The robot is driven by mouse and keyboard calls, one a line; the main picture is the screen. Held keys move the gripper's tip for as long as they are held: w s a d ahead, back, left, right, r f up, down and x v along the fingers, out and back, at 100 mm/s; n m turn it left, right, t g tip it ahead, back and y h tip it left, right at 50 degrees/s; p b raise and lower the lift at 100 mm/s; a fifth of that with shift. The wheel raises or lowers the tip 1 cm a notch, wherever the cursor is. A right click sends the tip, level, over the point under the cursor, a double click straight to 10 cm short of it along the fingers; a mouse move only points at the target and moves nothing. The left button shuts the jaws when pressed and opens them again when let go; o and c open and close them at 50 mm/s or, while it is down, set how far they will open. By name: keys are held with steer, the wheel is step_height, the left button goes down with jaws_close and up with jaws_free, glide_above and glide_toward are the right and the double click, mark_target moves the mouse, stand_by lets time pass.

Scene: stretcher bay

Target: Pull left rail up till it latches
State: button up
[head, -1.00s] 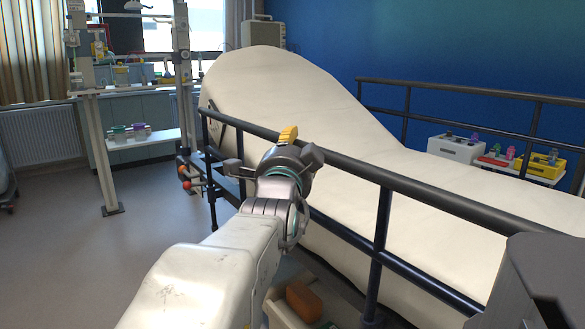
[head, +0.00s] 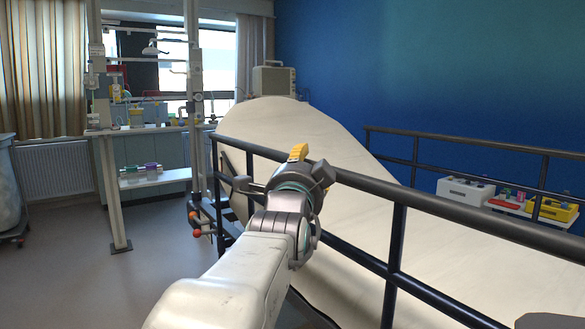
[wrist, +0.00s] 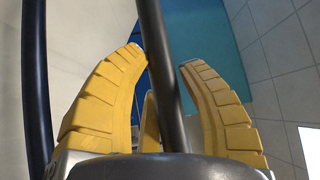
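The left rail (head: 399,240) is the near dark tubular rail. It runs from the stretcher's head end at left to the lower right. My gripper (head: 298,155) is at its top bar, toward the head end. In the wrist view the yellow fingers (wrist: 160,68) curve in on both sides of the dark bar, tips close to it, and I read them as shut around it. The pale stretcher mattress (head: 290,130) has a raised backrest behind the rail. Orange-red knobs (head: 196,233) sit at the head end below the rail. I cannot make out a latch.
The far rail (head: 480,143) stands along the mattress's other side. Beyond it are a white box (head: 466,191) and a yellow box (head: 553,209). A pale post (head: 112,190) stands left of the stretcher, with a bin (head: 8,190) at the left edge. Floor between is clear.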

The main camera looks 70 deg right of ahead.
steer(key=o, duration=0.5)
steer(key=shift+r, duration=0.1)
steer(key=shift+a, duration=0.1)
steer(key=v, duration=1.1)
steer(key=shift+a, duration=0.4)
steer(key=shift+d+f, duration=0.1)
steer(key=shift+f, duration=0.15)
